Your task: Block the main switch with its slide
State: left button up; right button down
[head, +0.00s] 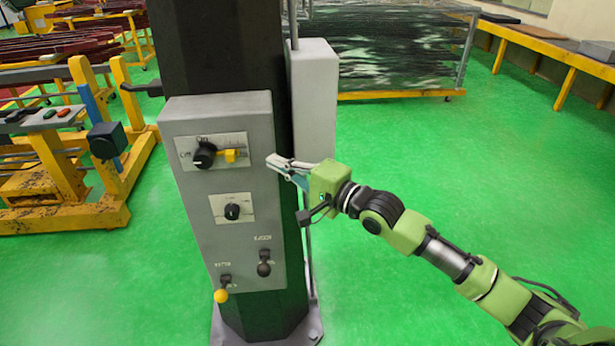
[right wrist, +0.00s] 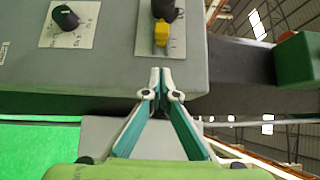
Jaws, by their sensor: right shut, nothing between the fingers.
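The main switch (head: 205,154) is a black rotary knob on a white plate near the top of the grey control box. The yellow slide (head: 232,155) sits on the same plate, just right of the knob. In the right wrist view the yellow slide (right wrist: 161,36) shows below the black main switch (right wrist: 163,10), which is cut by the top edge. My right gripper (head: 270,161) is shut and empty, just right of the box edge and level with the slide. Its fingertips (right wrist: 161,70) point toward the slide, with a gap between. My left gripper is not in view.
A smaller black knob (head: 232,211) is below on the box (head: 220,115). Two levers hang lower, one with a yellow ball (head: 221,296) and one with a dark ball (head: 263,269). A black column (head: 215,50) and a narrow grey box (head: 315,95) stand behind. Green floor is free at right.

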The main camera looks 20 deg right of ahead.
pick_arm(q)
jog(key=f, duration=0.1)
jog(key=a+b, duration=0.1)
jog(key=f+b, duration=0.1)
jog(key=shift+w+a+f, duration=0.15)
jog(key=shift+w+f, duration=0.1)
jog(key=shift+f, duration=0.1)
pick_arm(e)
jog(key=v, duration=0.6)
jog(key=shift+s+a, duration=0.25)
jog(key=shift+a, duration=0.1)
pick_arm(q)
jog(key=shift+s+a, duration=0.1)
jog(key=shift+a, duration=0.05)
pick_arm(e)
jog(key=shift+d, duration=0.15)
